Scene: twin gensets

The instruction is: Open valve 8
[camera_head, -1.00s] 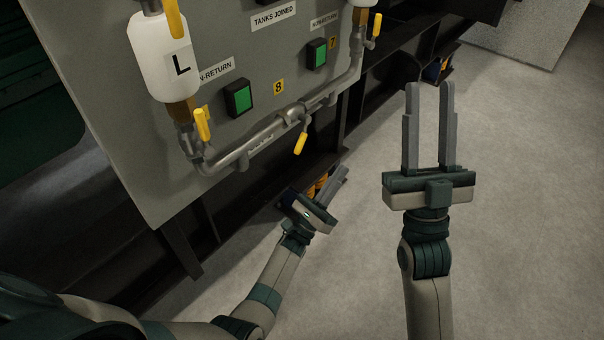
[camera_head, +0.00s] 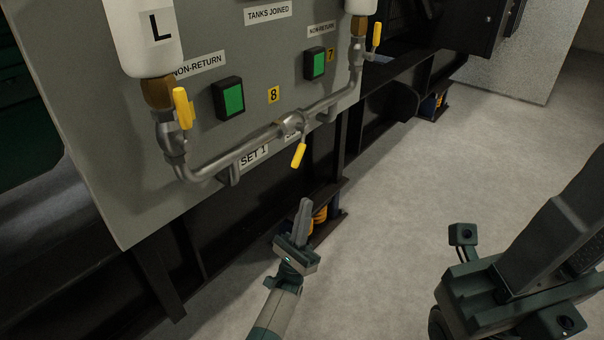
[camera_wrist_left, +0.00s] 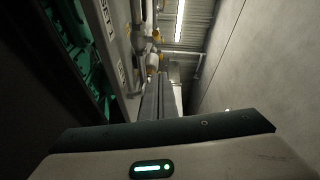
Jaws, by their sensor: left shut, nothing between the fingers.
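The yellow number 8 tag (camera_head: 273,94) is on the grey panel, above a steel pipe. Below the tag, a valve with a yellow lever (camera_head: 299,155) sits mid-pipe, its lever hanging down and slightly left. My left gripper (camera_head: 305,204) is shut and empty below this lever, apart from it, fingers pointing up. In the left wrist view its fingers (camera_wrist_left: 157,80) lie together, with pipework and yellow parts beyond. My right gripper (camera_head: 560,235) is large at the right edge, its fingertips cut off and its finger gap unclear.
Another yellow lever (camera_head: 182,108) is under the white tank marked L (camera_head: 150,38), and a third (camera_head: 376,35) is at the upper right. Green buttons (camera_head: 229,98) are on the panel. Black frame rails (camera_head: 340,150) run beneath. Open floor (camera_head: 430,180) lies to the right.

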